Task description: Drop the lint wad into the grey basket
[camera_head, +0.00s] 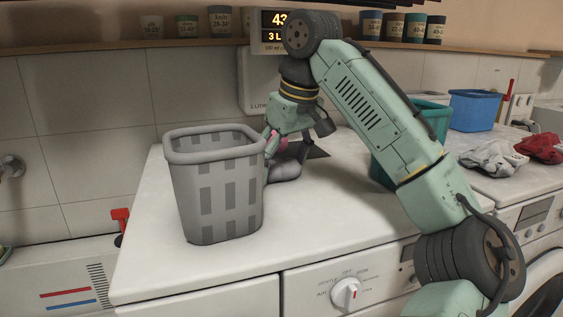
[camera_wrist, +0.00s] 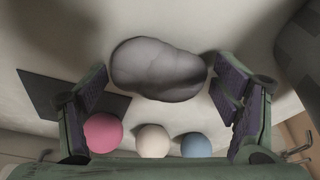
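The lint wad (camera_head: 285,171) is a smooth grey lump on the white machine top, just right of the grey basket and partly hidden by it. In the wrist view the wad (camera_wrist: 158,68) lies ahead of my gripper, roughly centred across the gap between the fingers. My gripper (camera_wrist: 160,88) is open, with a finger on each side and nothing held. In the head view my gripper (camera_head: 279,150) is low, above and behind the wad, partly hidden. The grey basket (camera_head: 213,150) stands upright with dark slots; its wall (camera_wrist: 302,55) shows at the wrist view's right edge.
Pink (camera_wrist: 103,132), cream (camera_wrist: 152,141) and blue (camera_wrist: 195,145) balls show near my gripper. A dark flat panel (camera_wrist: 65,100) lies left. A green basket (camera_head: 428,108) stands behind my arm; a blue bin (camera_head: 473,110) and cloths (camera_head: 493,158) lie farther right. The front right top is clear.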

